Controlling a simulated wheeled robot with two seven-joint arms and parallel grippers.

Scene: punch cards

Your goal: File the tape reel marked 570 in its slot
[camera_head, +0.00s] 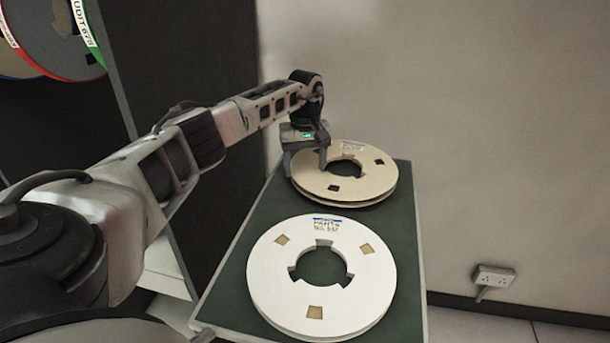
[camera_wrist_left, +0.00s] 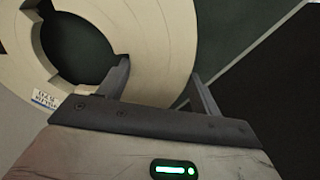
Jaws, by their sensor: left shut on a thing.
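A beige tape reel (camera_head: 372,180) lies flat at the far end of a dark green table top. Its small label is too small to read, so I cannot tell whether it is marked 570. My left gripper (camera_head: 305,166) is shut on the beige reel's left rim. In the left wrist view, the fingers (camera_wrist_left: 160,74) stand on either side of the reel's ring (camera_wrist_left: 160,30). A white tape reel (camera_head: 265,283) with a handwritten label lies nearer on the same table; its number is not clear. My right gripper is not in view.
The green table top (camera_head: 400,225) stands near a pale wall with a socket (camera_head: 493,276). A dark upright panel (camera_head: 190,55) rises left of it. Reels with coloured rims, one marked 678 (camera_head: 88,22), hang at the upper left.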

